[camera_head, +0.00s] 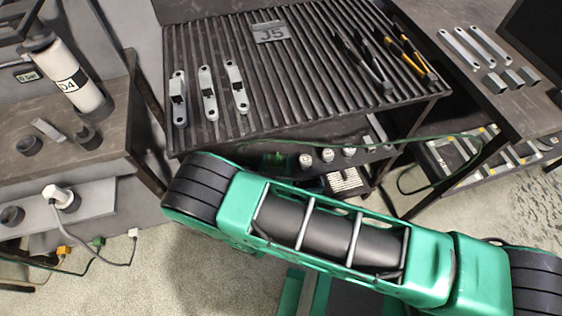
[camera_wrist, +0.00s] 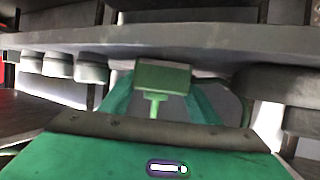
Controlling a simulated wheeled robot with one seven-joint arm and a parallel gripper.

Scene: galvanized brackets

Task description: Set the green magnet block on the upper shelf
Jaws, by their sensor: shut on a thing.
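The green magnet block (camera_wrist: 163,76) is in the middle of the wrist view, with a paler green stem (camera_wrist: 154,104) running from it toward my wrist. My gripper (camera_wrist: 157,97) is shut on it, with green finger parts on both sides. The block appears in front of a grey shelf edge (camera_wrist: 225,42); whether it touches cannot be told. A shelf (camera_head: 383,150) lies under the ribbed table top (camera_head: 300,75).
Three grey brackets (camera_head: 208,92) and pliers (camera_head: 365,60) lie on the ribbed top. Several round pale pieces (camera_head: 328,155) stand on the shelf below; similar grey round pieces (camera_wrist: 58,64) show in the wrist view. A green cable (camera_head: 410,170) loops by the shelf. A side bench (camera_head: 100,150) stands left.

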